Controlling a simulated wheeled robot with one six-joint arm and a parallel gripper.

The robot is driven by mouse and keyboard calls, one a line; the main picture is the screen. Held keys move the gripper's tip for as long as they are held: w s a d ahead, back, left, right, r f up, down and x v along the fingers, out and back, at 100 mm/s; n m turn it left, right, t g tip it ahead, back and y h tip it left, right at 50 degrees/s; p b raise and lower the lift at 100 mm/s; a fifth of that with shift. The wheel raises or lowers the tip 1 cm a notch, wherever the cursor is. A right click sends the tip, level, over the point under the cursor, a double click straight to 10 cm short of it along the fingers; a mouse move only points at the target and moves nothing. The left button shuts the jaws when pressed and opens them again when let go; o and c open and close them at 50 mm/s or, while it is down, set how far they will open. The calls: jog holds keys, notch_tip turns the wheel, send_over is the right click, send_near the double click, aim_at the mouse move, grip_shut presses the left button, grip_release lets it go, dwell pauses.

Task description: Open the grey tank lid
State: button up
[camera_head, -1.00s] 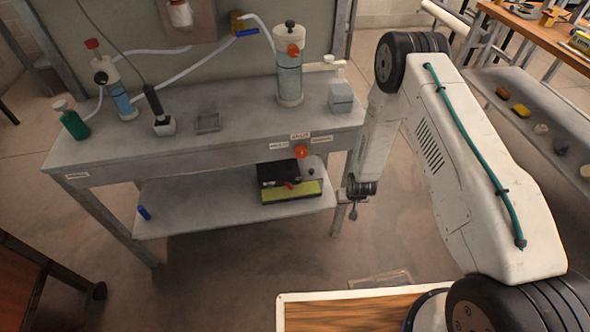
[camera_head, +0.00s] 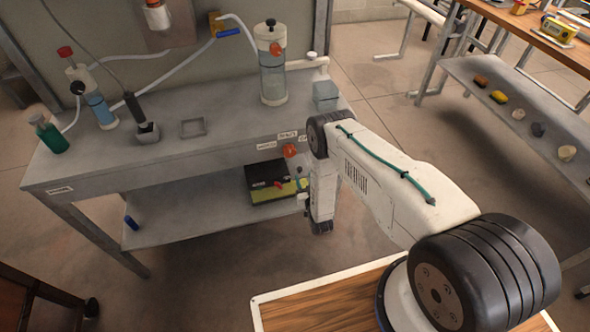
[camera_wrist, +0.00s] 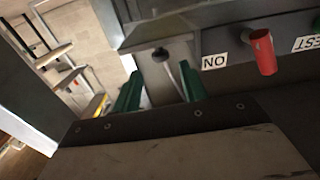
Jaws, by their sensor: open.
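My gripper (camera_wrist: 161,88) shows two green fingers, open and apart, in the wrist view. A small dark round knob with a light stem (camera_wrist: 161,56) lies between and beyond the fingertips, on the grey front of the bench; nothing is visibly gripped. In the head view my gripper is mostly hidden by my arm, near the bench's right front. A small grey-blue box (camera_head: 326,94) with a white cap above it stands at the bench's right end. I cannot tell whether it is the grey tank. No raised lid shows.
A red knob (camera_wrist: 262,52) sits beside labels on the bench front. The grey bench (camera_head: 225,140) holds a clear cylinder (camera_head: 272,75), bottles and a small tray (camera_head: 192,128). A black box (camera_head: 268,178) is on the lower shelf. Another shelf (camera_head: 520,110) stands right.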

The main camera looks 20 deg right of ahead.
aim_at(301, 170)
jog(key=w, duration=0.6)
jog(key=shift+w, duration=0.2)
jog(key=shift+c, duration=0.3)
